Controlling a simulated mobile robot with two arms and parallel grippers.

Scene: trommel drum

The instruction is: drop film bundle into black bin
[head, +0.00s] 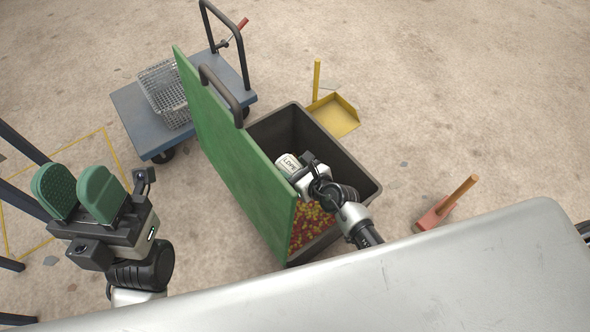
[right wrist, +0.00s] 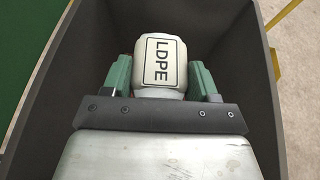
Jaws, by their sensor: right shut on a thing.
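The film bundle (head: 288,164) is a white roll with a black-framed LDPE label. In the right wrist view the film bundle (right wrist: 160,62) sits between the two green fingers of my right gripper (right wrist: 160,78), which is shut on it. In the head view that gripper and the bundle are over the black bin (head: 345,164), within its outline. The bin holds a layer of small red and yellow pieces. The bin walls (right wrist: 228,35) surround the gripper in the right wrist view. My left gripper (head: 76,194) is open and empty, far left of the bin.
A green panel (head: 240,155) with a dark handle stands upright along the bin's left side. A blue cart (head: 140,122) with a wire basket (head: 165,92) is behind it. A yellow dustpan (head: 336,116) and an orange-headed brush (head: 436,217) lie on the floor. A grey surface (head: 450,275) fills the front.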

